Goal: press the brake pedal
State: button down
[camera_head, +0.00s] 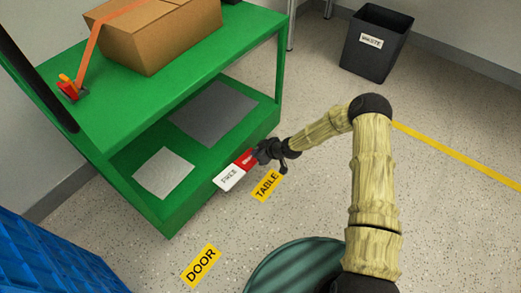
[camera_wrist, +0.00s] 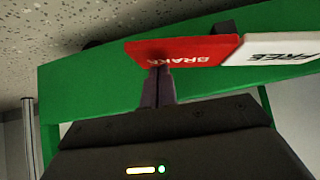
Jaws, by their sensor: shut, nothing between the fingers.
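My gripper (camera_head: 259,154) is at the red pedal's right end in the head view. In the wrist view its shut fingers (camera_wrist: 158,78) overlap the red plate (camera_wrist: 187,51), near the lettering. The white plate (camera_wrist: 275,49) is to their right. I cannot tell for sure whether the tips touch the red plate or how far it is pressed.
A cardboard box (camera_head: 155,32) with an orange strap rests on the cart's top. Yellow TABLE (camera_head: 267,185) and DOOR (camera_head: 201,266) signs lie on the floor. A dark waste bin (camera_head: 376,44) stands at the back right. The floor right of my arm is clear.

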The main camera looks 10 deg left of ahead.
jog(key=shift+w+f, duration=0.15)
jog(key=shift+f, duration=0.2)
jog(key=shift+r, duration=0.1)
jog(key=r+p, duration=0.2)
jog(key=r, duration=0.1)
jog(key=r+p, duration=0.1)
jog(key=shift+w+d+r, duration=0.15)
jog(key=shift+w+d, duration=0.05)
jog(key=shift+w, duration=0.15)
jog(key=w+p+v, duration=0.1)
jog(key=p+v, duration=0.4)
jog(key=v, duration=0.4)
jog(key=shift+s+d+r, duration=0.15)
jog(key=shift+s+d, duration=0.05)
jog(key=shift+d, duration=0.35)
jog(key=shift+w, duration=0.15)
